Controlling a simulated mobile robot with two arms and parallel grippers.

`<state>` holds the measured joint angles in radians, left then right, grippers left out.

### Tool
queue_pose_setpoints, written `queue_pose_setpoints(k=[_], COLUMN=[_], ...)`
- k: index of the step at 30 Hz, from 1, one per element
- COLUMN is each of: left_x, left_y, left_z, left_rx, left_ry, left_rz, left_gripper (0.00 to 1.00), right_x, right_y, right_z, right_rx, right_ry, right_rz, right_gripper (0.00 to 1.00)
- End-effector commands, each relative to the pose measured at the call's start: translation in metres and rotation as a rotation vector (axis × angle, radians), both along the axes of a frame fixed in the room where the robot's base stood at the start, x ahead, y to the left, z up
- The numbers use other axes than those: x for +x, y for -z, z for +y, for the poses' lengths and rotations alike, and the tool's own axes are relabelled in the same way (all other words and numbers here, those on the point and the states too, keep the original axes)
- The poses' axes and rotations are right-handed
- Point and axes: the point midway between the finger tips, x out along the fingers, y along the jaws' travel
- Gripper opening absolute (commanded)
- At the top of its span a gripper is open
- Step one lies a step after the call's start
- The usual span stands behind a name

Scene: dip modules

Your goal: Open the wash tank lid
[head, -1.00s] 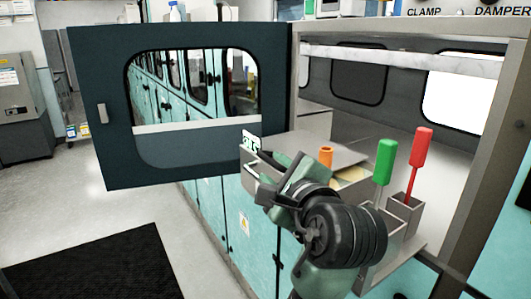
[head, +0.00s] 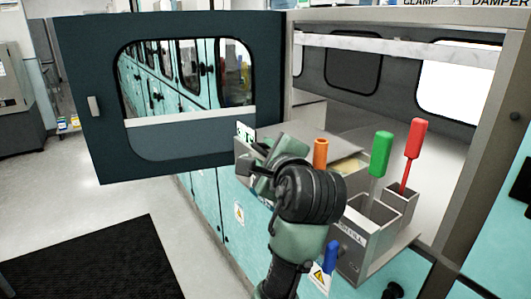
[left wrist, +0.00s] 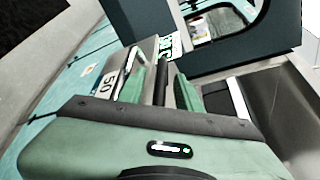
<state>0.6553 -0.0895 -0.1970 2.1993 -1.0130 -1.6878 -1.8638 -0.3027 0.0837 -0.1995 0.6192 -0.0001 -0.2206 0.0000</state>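A grey metal tank (head: 335,147) with a flat grey top stands at the left end of the row of tanks inside the cabinet. Part of its top shows a beige surface. I cannot tell the lid's edges clearly, as my gripper and arm cover its front. My left gripper (head: 268,156) is at the tank's front left corner, with its green fingers apart. In the left wrist view the fingers (left wrist: 160,85) stand either side of a dark bar; I cannot tell whether they touch it. My right gripper is out of view.
An orange handle (head: 320,152) stands by the tank. Green (head: 381,153) and red (head: 414,140) handles stand in the grey containers to the right. The dark cabinet door (head: 90,65) hangs open at left, close behind my gripper.

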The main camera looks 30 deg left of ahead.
Motion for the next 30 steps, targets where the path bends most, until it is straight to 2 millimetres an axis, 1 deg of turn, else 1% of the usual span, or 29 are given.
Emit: queue_pose_setpoints(k=[3,4,7,8,15,30], left_x=[0.0,-0.0001,-0.0001,-0.0001,-0.0003,-0.0004], left_y=[0.0002,0.0001,0.0001,0.0001,0.0004,0.0009], left_z=[0.0,-0.0001,-0.0002,-0.0002,-0.0003,-0.0003], left_rx=[0.0,0.0,0.0,0.0,-0.001,-0.001], left_ry=[0.0,0.0,0.0,0.0,-0.001,-0.001], left_rz=[0.0,0.0,0.0,0.0,0.001,0.003], left_gripper=[0.34,0.32,0.04,0.0,0.0,0.0], right_x=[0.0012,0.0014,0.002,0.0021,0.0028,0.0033], right_y=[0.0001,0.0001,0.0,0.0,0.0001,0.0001], right_z=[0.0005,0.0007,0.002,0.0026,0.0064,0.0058], right_rx=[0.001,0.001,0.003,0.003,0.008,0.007], right_ry=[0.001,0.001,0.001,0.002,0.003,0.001], right_rz=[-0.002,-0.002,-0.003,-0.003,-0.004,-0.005], right_gripper=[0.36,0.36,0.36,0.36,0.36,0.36])
